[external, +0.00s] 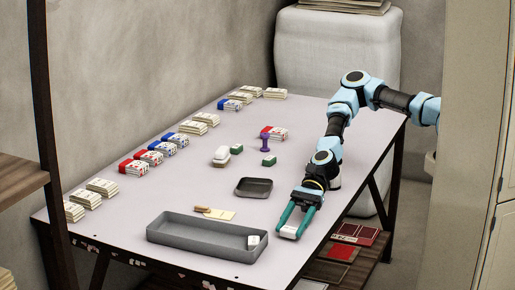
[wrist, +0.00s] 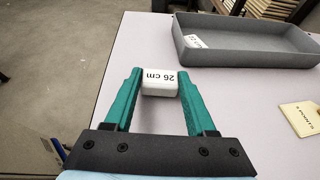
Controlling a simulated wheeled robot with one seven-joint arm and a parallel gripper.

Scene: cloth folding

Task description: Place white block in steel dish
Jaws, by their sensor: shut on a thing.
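A white block (wrist: 159,86) marked "26 cm" sits between the two teal fingers of my gripper (wrist: 159,74) in the wrist view, and the gripper is shut on it. In the external view my gripper (external: 296,222) is low over the front right of the table, with the white block (external: 289,232) at its tips. I cannot tell whether the block touches the table. A small dark grey dish (external: 254,194), which looks like the steel dish, stands empty behind and left of my gripper. It is not in the wrist view.
A long grey tray (external: 190,242) with another white block (external: 253,242) inside lies left of my gripper. A cream tag (external: 221,215) lies behind the tray. Purple, green and white items stand farther back. Card stacks line the table's left side. The table edge is close on the right.

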